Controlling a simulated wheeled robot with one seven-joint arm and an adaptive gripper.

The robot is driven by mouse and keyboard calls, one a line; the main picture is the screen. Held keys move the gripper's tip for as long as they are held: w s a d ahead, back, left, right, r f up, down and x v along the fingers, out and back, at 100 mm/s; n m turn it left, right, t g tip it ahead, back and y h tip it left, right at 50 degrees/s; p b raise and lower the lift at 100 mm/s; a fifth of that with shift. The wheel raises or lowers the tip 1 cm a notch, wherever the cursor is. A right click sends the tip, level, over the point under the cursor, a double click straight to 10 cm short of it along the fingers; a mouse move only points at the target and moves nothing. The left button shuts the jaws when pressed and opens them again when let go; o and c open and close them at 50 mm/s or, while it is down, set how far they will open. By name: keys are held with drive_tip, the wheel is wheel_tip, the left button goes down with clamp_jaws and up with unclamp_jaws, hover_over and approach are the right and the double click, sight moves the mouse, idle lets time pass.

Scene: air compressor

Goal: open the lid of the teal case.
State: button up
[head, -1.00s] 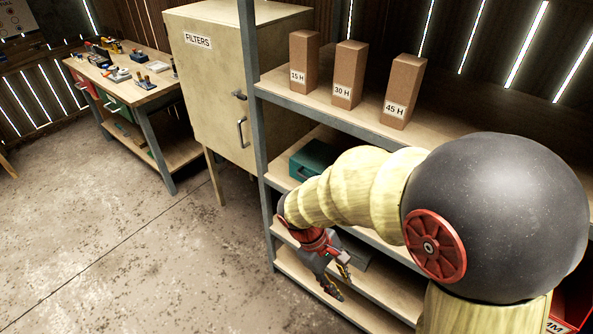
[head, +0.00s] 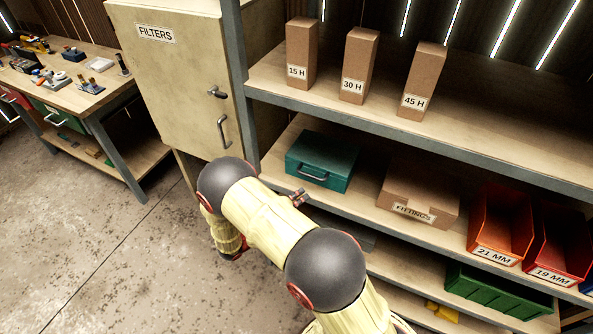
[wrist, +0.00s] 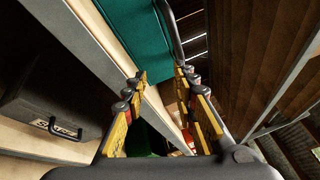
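The teal case (head: 322,162) sits closed on the middle shelf, its grey handle on the front side facing me. In the wrist view the teal case (wrist: 137,35) fills the top, with its handle along its right edge. My gripper (wrist: 160,76) is open and empty, with its yellow fingers apart below the case in that picture. I see no clear contact with the case. In the head view my arm hides most of the gripper; a small red and grey part (head: 299,197) shows just in front of the shelf, below the case.
A cardboard box marked FITTINGS (head: 418,197) stands right of the case, with orange (head: 500,225) and red (head: 557,240) bins beyond. The upper shelf (head: 330,95) overhangs the case. A FILTERS cabinet (head: 175,85) stands left. A dark case (wrist: 60,98) shows on the left in the wrist view.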

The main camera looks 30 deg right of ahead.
sight(310, 175)
drive_tip(key=shift+w+d+r+n+t+h+b, duration=0.2)
drive_tip(key=shift+w+d+r+n, duration=0.5)
drive_tip(key=shift+d, duration=0.4)
drive_tip(key=shift+w+d+r+n+t+h+b, duration=0.1)
drive_tip(key=shift+w+d+r+n+t+b, duration=0.1)
drive_tip(key=shift+w+d+r+n, duration=0.7)
drive_tip(key=shift+w+d+r+n+t+h+b, duration=0.15)
drive_tip(key=shift+w+d+r+n, duration=0.35)
drive_tip(key=shift+d, duration=0.75)
drive_tip(key=shift+s+r, duration=0.1)
drive_tip(key=shift+c, duration=0.9)
clamp_jaws()
